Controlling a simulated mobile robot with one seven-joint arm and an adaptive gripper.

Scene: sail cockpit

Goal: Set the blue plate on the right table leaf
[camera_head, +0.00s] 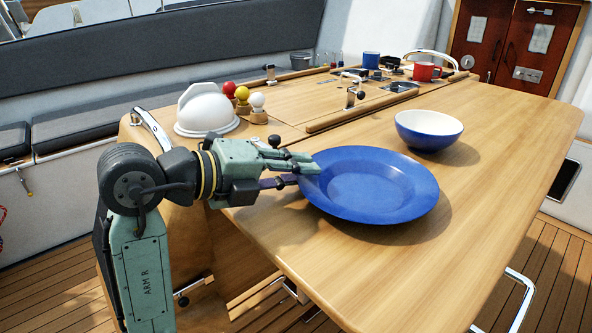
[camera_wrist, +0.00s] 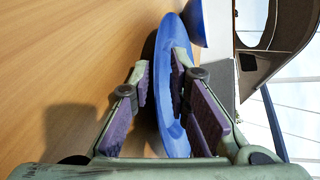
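The blue plate (camera_head: 368,188) is over the right, near leaf of the wooden table (camera_head: 345,270). It looks close to level, and its shadow is offset on the wood, so it seems a little above the surface. My gripper (camera_head: 308,167) reaches in from the left and is shut on the plate's left rim, one finger above and one below. In the wrist view, the plate (camera_wrist: 165,115) shows edge-on between the two fingers of my gripper (camera_wrist: 160,80).
A blue bowl with a white inside (camera_head: 429,130) stands just behind the plate. A white helmet-like object (camera_head: 206,110) and coloured balls (camera_head: 243,94) sit at the left. A raised wooden strip (camera_head: 385,101), a blue mug (camera_head: 371,60) and a red mug (camera_head: 424,71) are farther back. The front leaf is clear.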

